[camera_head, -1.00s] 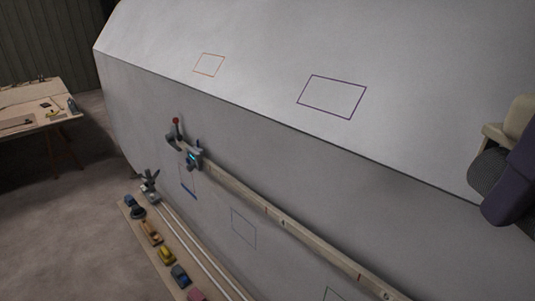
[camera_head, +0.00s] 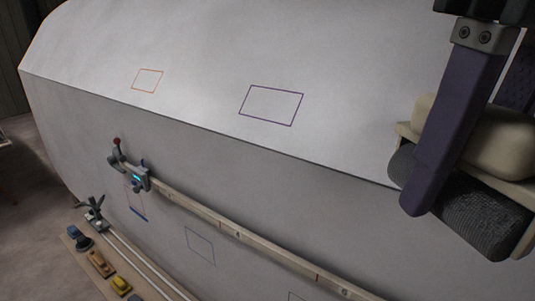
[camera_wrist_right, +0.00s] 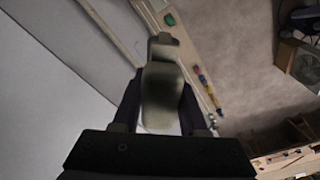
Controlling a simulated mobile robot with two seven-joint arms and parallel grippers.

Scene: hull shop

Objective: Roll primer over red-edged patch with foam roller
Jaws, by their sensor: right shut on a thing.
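My right gripper (camera_head: 447,155), with dark purple fingers, is shut on the beige handle of the foam roller, at the right of the head view. The dark grey ribbed roller sleeve (camera_head: 482,222) shows below the fingers. The handle (camera_wrist_right: 162,90) also shows between the fingers in the right wrist view. An orange-red edged patch (camera_head: 147,81) lies on the upper grey hull face, well to the left of the roller. A purple-edged patch (camera_head: 271,105) lies between them. The roller looks apart from both patches. My left gripper is not in view.
A wooden batten (camera_head: 255,243) with marks runs along the lower hull face, with a clamp device (camera_head: 138,177) and red-knobbed lever (camera_head: 116,145). Blue-edged and grey-edged patches (camera_head: 200,246) lie below it. A shelf with small tools (camera_head: 100,263) stands lower left.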

